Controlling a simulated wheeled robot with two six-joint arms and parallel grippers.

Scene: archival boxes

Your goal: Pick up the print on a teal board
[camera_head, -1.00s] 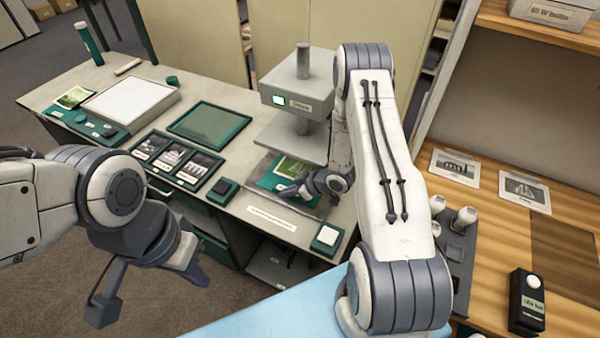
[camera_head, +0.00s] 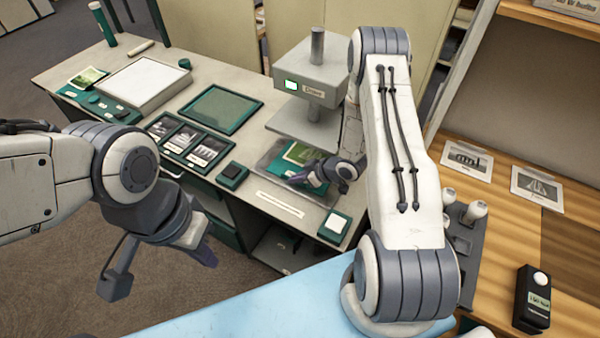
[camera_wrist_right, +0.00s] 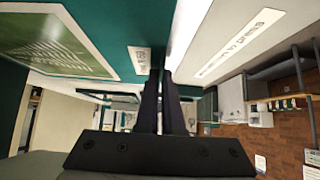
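My right gripper (camera_head: 297,180) is low at the board's near edge. Its dark fingers (camera_wrist_right: 162,85) look pressed nearly together, with no board clearly seen between them. My left gripper (camera_head: 205,254) hangs over the floor left of the table, away from the board; its finger gap is hidden.
A framed teal mat (camera_head: 240,129), a tray of dark photos (camera_head: 188,142) and a white-topped box (camera_head: 130,90) lie to the left. A small teal block (camera_head: 232,176) and a white-topped teal pad (camera_head: 335,226) are near the front edge.

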